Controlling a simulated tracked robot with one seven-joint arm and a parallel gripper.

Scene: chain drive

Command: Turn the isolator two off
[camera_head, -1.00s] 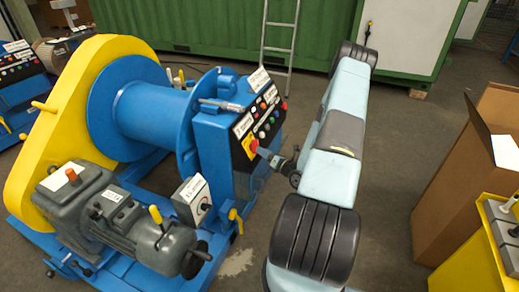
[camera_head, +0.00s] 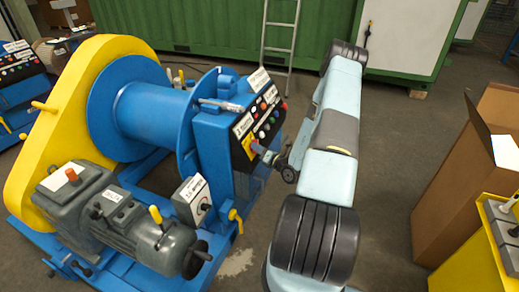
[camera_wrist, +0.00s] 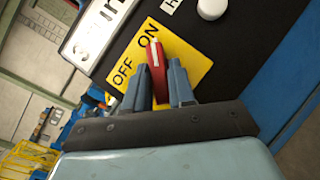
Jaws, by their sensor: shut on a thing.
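A red switch handle (camera_wrist: 155,52) stands on a yellow plate (camera_wrist: 186,62) marked OFF and ON in the wrist view. The handle's tip points close to the word ON. My gripper (camera_wrist: 159,72) is shut on the handle, with one finger on each side. In the head view my gripper (camera_head: 266,152) reaches the yellow plate (camera_head: 248,143) at the lower left of the black control panel. The gripper hides most of the handle there. The white label above the plate is only partly readable in the wrist view.
Several buttons (camera_head: 265,120) sit on the panel close above the plate. A grey switch box (camera_head: 192,200) stands in front of the blue winch drum (camera_head: 150,115). A cardboard box (camera_head: 450,195) and a yellow crate (camera_head: 470,262) stand at the right. Some floor is free between.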

